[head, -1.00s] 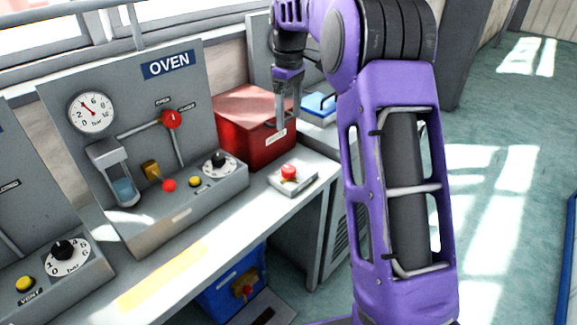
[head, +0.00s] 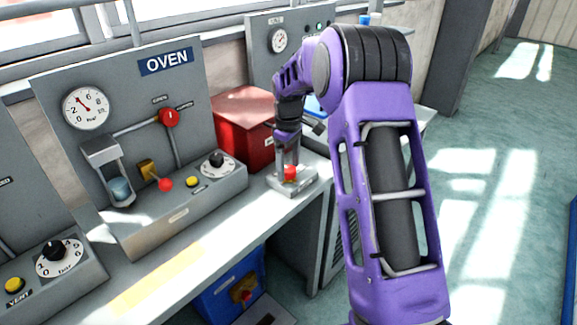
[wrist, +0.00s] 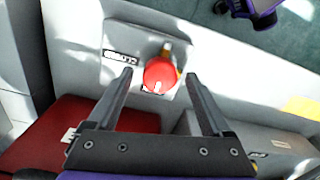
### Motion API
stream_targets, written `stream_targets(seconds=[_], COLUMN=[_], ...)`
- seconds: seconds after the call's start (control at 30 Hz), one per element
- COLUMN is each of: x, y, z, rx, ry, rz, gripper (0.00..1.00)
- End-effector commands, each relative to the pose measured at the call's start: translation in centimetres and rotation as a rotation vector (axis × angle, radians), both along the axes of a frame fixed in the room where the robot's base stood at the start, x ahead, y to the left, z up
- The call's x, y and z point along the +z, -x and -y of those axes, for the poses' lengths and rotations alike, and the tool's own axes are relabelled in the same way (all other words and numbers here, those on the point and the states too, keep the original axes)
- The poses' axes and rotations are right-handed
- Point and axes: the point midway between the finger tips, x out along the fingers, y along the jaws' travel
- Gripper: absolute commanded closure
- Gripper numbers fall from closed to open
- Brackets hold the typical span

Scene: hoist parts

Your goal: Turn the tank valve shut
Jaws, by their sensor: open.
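A round red knob (head: 290,173) sits on a small pale grey base (head: 305,184) on the counter. In the wrist view the red knob (wrist: 160,75) has a white mark and a brass-coloured part beside it. A small label on its base is not readable. My gripper (head: 289,165) points down over this knob. In the wrist view my open gripper (wrist: 159,78) has one finger on each side of the knob, with gaps, apparently not touching it. A red handle (head: 168,117) is on the OVEN panel. I cannot read which control is named the tank valve.
The red box (head: 242,128) stands behind and left of my gripper. The OVEN console (head: 190,200) with gauge, lever and dial is at the left. A blue box (head: 225,295) with a red knob is below the counter (head: 262,222). Floor is clear at the right.

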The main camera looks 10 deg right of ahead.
Motion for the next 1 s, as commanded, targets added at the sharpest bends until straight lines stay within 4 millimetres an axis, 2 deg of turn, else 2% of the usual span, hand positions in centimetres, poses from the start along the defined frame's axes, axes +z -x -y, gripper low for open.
stream_targets(seconds=[0.23,0.6,0.7,1.0], x=[-0.06,-0.03,-0.03,0.06], y=[0.0,-0.01,-0.01,-0.01], z=[0.0,-0.01,-0.01,-0.01], rx=[0.0,0.0,0.0,-0.039], ry=[0.0,0.0,0.0,0.0], rz=[0.0,0.0,0.0,0.0], gripper=[0.18,0.84,1.0,1.0])
